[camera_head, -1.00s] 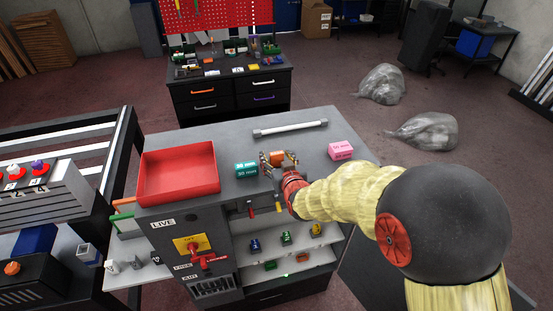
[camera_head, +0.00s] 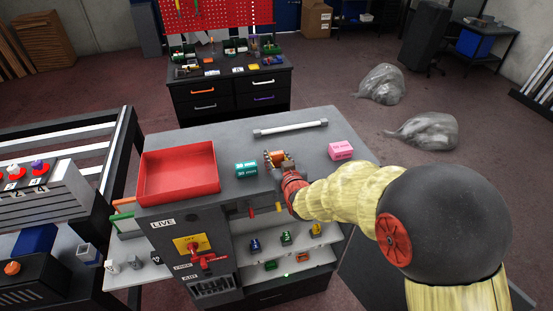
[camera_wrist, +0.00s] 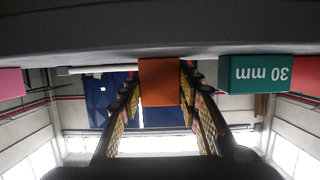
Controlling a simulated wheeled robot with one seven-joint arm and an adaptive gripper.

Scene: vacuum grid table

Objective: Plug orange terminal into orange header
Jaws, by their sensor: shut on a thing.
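My gripper (camera_head: 277,161) is over the grey cabinet top, its fingers shut on an orange block (camera_head: 278,156). In the wrist view the orange block (camera_wrist: 159,82) sits between the two fingers of my gripper (camera_wrist: 159,95). No label shows on its visible face, and I cannot tell whether it is the orange terminal. A small orange-red piece (camera_head: 303,257) lies on the lower shelf of the cabinet. A small orange part (camera_head: 12,268) sits on the black box at the far left. I cannot tell which is the orange header.
A teal block (camera_head: 246,169) stands left of my gripper and a pink block (camera_head: 341,151) right of it. A red tray (camera_head: 179,172) and a white bar (camera_head: 290,128) are on the cabinet top (camera_head: 225,130). Small coloured parts sit on the shelves below.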

